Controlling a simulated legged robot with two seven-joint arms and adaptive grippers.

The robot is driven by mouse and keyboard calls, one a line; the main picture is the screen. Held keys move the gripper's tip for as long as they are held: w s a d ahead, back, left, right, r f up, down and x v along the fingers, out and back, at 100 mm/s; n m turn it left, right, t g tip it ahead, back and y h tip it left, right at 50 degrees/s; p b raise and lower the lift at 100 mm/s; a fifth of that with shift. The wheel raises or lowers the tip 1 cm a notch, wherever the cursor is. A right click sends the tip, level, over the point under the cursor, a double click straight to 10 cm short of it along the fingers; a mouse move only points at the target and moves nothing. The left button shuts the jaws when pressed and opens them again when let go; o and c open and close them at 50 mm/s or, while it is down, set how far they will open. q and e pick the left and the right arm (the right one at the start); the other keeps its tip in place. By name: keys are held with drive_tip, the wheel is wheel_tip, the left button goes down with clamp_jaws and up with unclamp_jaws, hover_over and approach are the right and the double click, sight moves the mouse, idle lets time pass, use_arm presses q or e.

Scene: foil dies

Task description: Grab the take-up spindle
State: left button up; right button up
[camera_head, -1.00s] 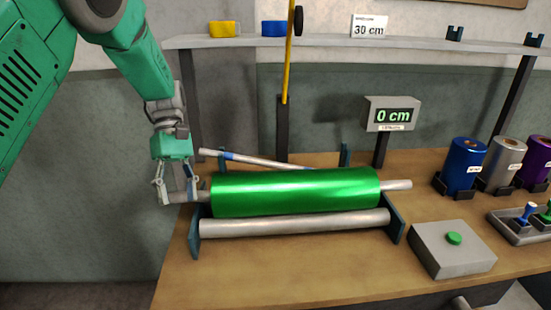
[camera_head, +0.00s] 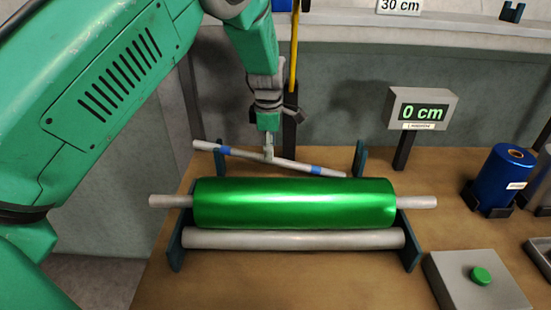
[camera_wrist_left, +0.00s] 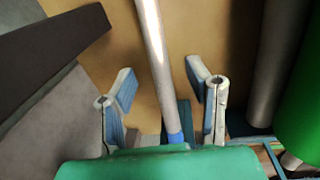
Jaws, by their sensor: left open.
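The take-up spindle (camera_head: 233,153) is a thin pale rod with blue bands, lying at a slant behind the green foil roll (camera_head: 295,203). Its left end is near a dark blue bracket. My left gripper (camera_head: 268,150) points down over the spindle's middle. In the left wrist view the open fingers (camera_wrist_left: 160,78) stand on either side of the spindle (camera_wrist_left: 155,45), with gaps to it. The frames do not show clearly whether a finger touches it. My right gripper is not in view.
A grey roller (camera_head: 295,239) lies in front of the green roll, between dark blue side plates (camera_head: 175,240). A display reading 0 cm (camera_head: 422,112) stands behind right. A grey box with a green button (camera_head: 480,276) and a blue roll (camera_head: 503,180) are at right.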

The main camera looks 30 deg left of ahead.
use_arm(q)
drive_tip(key=f, duration=0.5)
drive_tip(key=shift+w+a+f, duration=0.15)
drive_tip(key=shift+w+a, duration=0.2)
drive_tip(key=shift+s, duration=0.15)
drive_tip(key=shift+d, duration=0.1)
clamp_jaws()
drive_tip(key=shift+r, duration=0.25)
